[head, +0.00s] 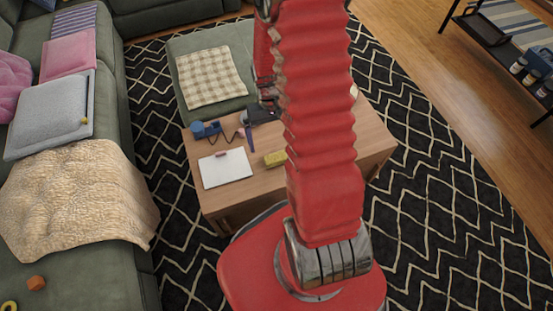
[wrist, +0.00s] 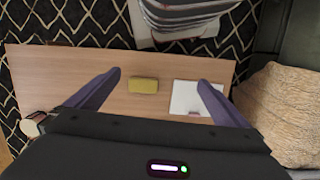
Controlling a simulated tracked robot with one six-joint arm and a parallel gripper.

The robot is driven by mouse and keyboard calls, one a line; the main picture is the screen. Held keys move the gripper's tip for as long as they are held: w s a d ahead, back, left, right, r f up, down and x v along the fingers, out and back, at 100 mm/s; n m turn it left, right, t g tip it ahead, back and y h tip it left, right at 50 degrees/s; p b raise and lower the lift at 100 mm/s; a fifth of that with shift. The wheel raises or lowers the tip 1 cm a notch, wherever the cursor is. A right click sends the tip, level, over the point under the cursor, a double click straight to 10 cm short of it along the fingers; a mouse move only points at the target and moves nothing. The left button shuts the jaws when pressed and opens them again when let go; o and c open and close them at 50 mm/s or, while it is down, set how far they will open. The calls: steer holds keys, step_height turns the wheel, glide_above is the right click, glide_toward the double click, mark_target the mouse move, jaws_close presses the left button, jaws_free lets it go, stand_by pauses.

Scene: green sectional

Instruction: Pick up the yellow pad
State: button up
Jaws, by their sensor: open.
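The yellow pad (head: 275,158) lies flat on the wooden coffee table, just left of my red arm in the head view. In the wrist view the yellow pad (wrist: 143,86) is a small block on the tabletop, between the directions of my two purple fingers. My gripper (wrist: 159,78) is open and empty, its fingers spread wide to either side of the pad and seemingly above the table. In the head view only one purple finger and a dark part of the gripper show; my arm hides the rest.
The wooden table (head: 262,188) also bears a white notebook (head: 226,170) with a pink item on it, and a blue object (head: 205,130) with a cord. A green ottoman (head: 222,40) with a checked cloth stands behind. A green sofa (head: 110,290) runs along the left.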

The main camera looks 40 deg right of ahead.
steer(key=w+d+f, duration=0.1)
steer(key=d+f, duration=0.3)
steer(key=f, duration=0.8)
steer(key=t, duration=0.2)
glide_above(276, 157)
steer(key=shift+f+n+h, duration=0.4)
steer(key=shift+f, duration=0.4)
steer(key=shift+f, duration=4.3)
steer(key=shift+d+f, duration=0.1)
steer(key=shift+f, duration=2.5)
